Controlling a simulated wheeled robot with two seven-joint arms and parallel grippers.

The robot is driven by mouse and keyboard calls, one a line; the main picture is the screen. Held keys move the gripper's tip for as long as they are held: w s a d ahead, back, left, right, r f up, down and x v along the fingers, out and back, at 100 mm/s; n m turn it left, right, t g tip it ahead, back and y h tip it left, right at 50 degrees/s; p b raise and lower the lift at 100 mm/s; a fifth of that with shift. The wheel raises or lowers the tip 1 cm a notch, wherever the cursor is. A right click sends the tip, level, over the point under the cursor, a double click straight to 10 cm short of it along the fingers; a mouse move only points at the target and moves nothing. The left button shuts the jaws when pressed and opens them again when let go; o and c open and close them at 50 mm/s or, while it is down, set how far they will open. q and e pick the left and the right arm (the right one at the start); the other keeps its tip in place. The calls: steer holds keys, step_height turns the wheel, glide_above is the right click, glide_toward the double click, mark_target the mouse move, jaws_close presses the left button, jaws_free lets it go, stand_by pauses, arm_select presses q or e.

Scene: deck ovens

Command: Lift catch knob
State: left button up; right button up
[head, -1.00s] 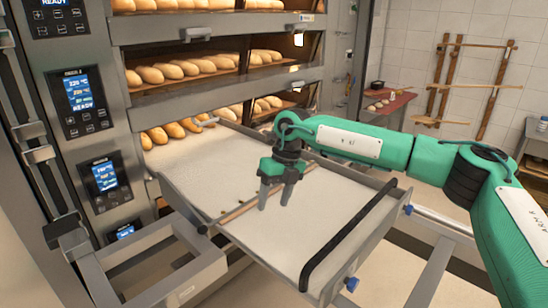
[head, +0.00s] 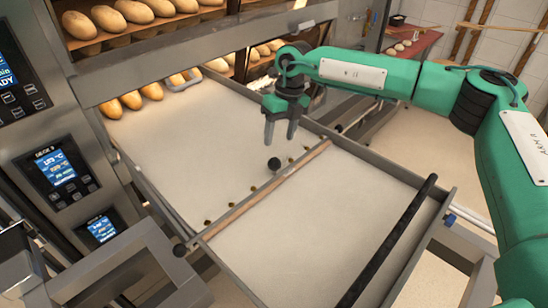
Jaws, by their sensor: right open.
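A small round black knob (head: 273,164), which I take as the catch knob, stands beside the wooden crossbar (head: 265,192) on the pale loader belt (head: 205,145). My right gripper (head: 280,141) points down just above and behind the knob in the head view. Its two dark fingers are apart with nothing between them. The fingers look clear of the knob, though the exact height gap is hard to tell. My left gripper is not in view.
Deck ovens with bread loaves (head: 135,12) and lit control panels (head: 62,170) stand at the left and back. A black bar handle (head: 388,242) crosses the loader's front end. Several small brown bits lie along the crossbar. A red table (head: 412,45) stands at the back right.

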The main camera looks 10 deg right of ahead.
mark_target(274, 159)
steer(key=f, duration=0.1)
steer(key=f+p, duration=0.1)
steer(key=f, duration=0.2)
steer(key=shift+a, duration=0.3)
steer(key=f, duration=0.1)
steer(key=f+p, duration=0.1)
steer(key=f, duration=0.1)
steer(key=a+f+p, duration=0.1)
steer(key=f, duration=0.1)
steer(key=shift+s+f, duration=0.15)
steer(key=shift+s, duration=0.05)
steer(key=shift+f, duration=0.5)
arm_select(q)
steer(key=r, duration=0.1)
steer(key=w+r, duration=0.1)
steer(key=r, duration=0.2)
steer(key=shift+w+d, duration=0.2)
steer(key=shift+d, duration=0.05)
